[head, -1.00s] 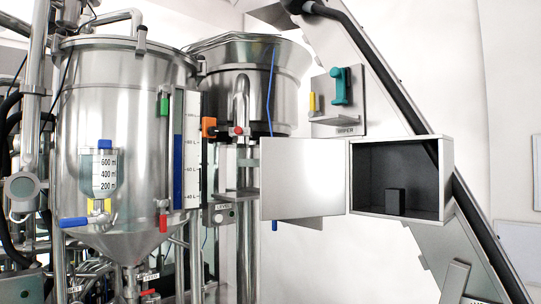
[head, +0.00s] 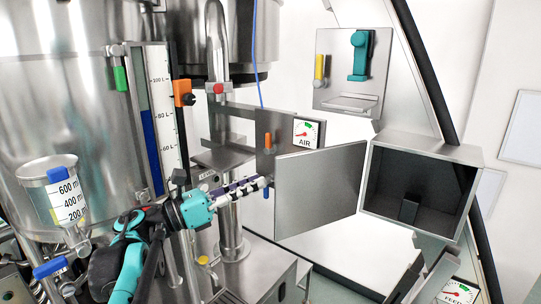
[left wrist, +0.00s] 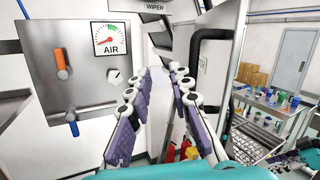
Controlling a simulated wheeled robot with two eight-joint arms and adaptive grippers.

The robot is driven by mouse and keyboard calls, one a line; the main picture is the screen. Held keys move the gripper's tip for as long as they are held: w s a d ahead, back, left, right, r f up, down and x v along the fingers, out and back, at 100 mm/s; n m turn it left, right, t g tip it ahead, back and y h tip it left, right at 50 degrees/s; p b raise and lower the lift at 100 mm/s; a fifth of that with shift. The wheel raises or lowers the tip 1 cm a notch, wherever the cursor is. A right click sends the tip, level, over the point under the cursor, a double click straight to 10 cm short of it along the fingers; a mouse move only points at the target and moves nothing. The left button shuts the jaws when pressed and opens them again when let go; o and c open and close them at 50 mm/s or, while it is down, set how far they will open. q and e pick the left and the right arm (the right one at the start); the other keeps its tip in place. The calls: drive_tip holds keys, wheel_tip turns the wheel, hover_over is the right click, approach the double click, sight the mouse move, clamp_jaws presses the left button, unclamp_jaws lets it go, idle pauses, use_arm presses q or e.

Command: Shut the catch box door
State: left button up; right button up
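The catch box (head: 425,141) is a grey metal box with a dark inside, at the right of the head view. Its flat metal door (head: 322,190) stands open, swung out to the left of the box opening. My left gripper (head: 266,182) comes in from the left, with its fingertips close to the door's free left edge. I cannot tell whether they touch it. In the left wrist view the two purple-padded fingers (left wrist: 167,75) are apart, with a gap between them and nothing clearly held. My right gripper is not in view.
The AIR gauge panel (head: 306,131), with an orange and a blue handle, is just behind the door's left edge. The WIPER panel (head: 354,69) hangs above the box. A steel tank (head: 75,120) fills the left side. A small dark block (head: 409,210) sits inside the box.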

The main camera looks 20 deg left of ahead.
sight(280, 185)
use_arm(q)
drive_tip(key=d+m+g+p, duration=0.1)
drive_tip(key=d, duration=0.1)
drive_tip(key=d+m+g+p, duration=0.2)
drive_tip(key=d+r+m+g+h+p, duration=0.1)
drive_tip(key=d+m+g+p, duration=0.1)
drive_tip(key=shift+s+d, duration=0.15)
drive_tip(key=shift+d, duration=0.2)
drive_tip(key=shift+w, duration=0.3)
clamp_jaws()
